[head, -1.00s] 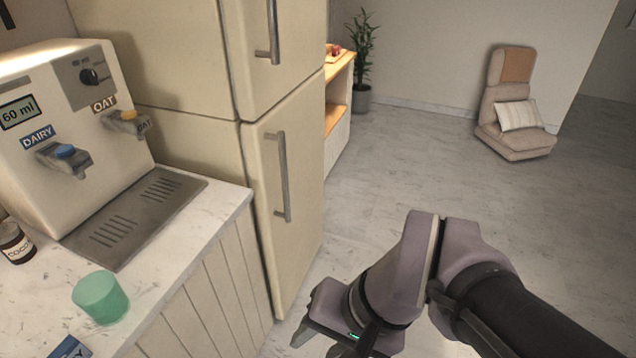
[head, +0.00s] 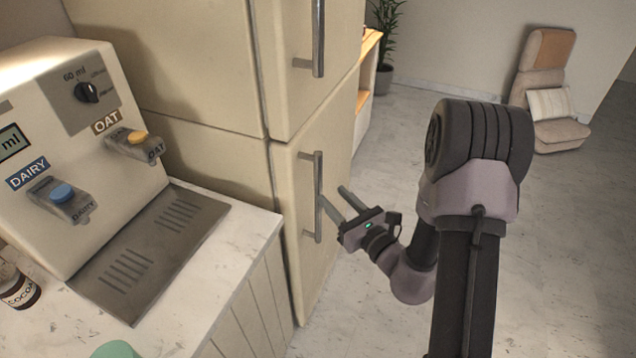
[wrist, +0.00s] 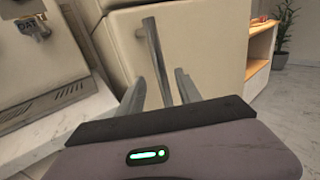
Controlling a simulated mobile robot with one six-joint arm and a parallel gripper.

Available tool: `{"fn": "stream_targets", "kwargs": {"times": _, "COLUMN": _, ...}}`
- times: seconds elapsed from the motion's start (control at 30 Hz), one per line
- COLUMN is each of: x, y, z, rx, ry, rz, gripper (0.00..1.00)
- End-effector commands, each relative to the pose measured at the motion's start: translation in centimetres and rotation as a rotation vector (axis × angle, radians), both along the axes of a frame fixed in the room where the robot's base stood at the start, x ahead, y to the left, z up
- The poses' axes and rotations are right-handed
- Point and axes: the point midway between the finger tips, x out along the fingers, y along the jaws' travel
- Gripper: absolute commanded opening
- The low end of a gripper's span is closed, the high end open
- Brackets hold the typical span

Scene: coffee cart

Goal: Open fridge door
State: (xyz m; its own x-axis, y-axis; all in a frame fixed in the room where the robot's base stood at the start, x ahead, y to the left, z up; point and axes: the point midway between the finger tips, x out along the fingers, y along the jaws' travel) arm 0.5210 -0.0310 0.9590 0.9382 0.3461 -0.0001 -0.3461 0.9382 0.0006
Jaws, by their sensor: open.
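The cream fridge has an upper door (head: 300,62) and a lower door (head: 325,220), both shut. The lower door carries a vertical grey bar handle (head: 312,197), and the upper door has a similar handle (head: 318,40). My gripper (head: 333,195) is open at the lower handle, its two fingers pointing toward the lower door. In the wrist view the lower handle (wrist: 157,58) runs down between the two spread fingers of my gripper (wrist: 162,85). I cannot tell whether a finger touches the handle.
A milk dispenser (head: 75,140) stands on the marble counter (head: 215,290) left of the fridge, with a cocoa jar (head: 20,290) and part of a green cup (head: 115,350). A wooden shelf unit (head: 368,75), plant (head: 386,25) and chair (head: 550,85) stand behind. The floor at right is clear.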

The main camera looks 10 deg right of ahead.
Motion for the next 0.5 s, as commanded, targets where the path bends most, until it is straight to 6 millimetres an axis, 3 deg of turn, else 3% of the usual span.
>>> {"fn": "stream_targets", "kwargs": {"times": 0.2, "x": 4.9, "y": 2.0, "z": 0.0, "rx": 0.000, "ry": -0.002, "rz": 0.003, "gripper": 0.41}}
{"fn": "stream_targets", "kwargs": {"times": 0.5, "x": 7.3, "y": 2.7, "z": 0.0, "rx": 0.000, "ry": 0.001, "rz": 0.001, "gripper": 0.41}}
